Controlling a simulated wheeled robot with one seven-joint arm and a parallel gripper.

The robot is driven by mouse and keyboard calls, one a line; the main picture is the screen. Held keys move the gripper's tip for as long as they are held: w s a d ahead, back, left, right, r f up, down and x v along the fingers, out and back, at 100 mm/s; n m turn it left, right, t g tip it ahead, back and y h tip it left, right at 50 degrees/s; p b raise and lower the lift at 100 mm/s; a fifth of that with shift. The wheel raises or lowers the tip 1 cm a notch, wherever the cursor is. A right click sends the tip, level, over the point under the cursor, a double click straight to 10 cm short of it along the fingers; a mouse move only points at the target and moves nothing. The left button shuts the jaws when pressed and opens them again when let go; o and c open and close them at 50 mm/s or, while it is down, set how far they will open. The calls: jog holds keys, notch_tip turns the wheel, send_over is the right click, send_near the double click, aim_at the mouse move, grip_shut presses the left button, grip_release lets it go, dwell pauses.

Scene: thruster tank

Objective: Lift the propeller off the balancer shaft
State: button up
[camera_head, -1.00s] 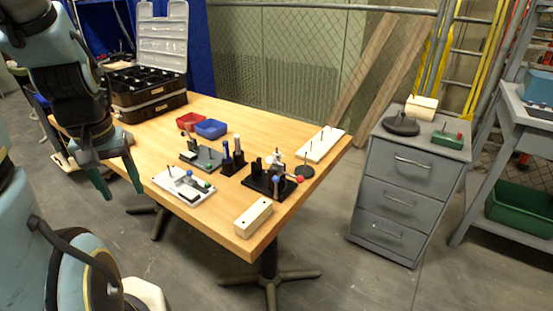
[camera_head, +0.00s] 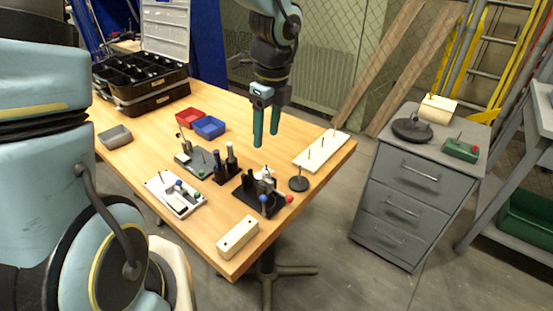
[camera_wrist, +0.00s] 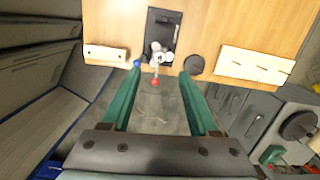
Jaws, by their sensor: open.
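My gripper (camera_head: 266,138) is open and empty, with two green fingers pointing down, in the air above the table. In the wrist view its fingers (camera_wrist: 160,78) are spread, with the table's edge beyond them. A black fixture (camera_head: 246,198) stands near the table's front right edge, carrying black posts, a pale metallic part, a blue ball (camera_head: 264,199) and a red ball (camera_head: 290,199). The fixture (camera_wrist: 163,18) also shows in the wrist view, ahead between the fingers. I cannot make out for sure which part is the propeller or the balancer shaft.
Close by are a round black stand (camera_head: 299,184), a white pegged board (camera_head: 309,162), a wooden block (camera_head: 238,237), a grey fixture (camera_head: 187,158) and a white tray (camera_head: 163,203). Red (camera_head: 187,116) and blue bins (camera_head: 209,127) sit behind. A grey drawer cabinet (camera_head: 410,195) stands right.

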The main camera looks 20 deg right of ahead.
send_over(267, 169)
jog(key=shift+m, duration=0.4)
jog(key=f, duration=0.3)
jog(key=d+f, duration=0.1)
jog(key=f, duration=0.5)
jog(key=shift+s+a+f, duration=0.1)
jog(key=shift+a+f, duration=0.15)
jog(key=shift+a, duration=0.15)
jog(key=shift+f, duration=0.55)
jog(key=shift+c, duration=0.4)
jog(key=shift+a, duration=0.1)
grip_shut()
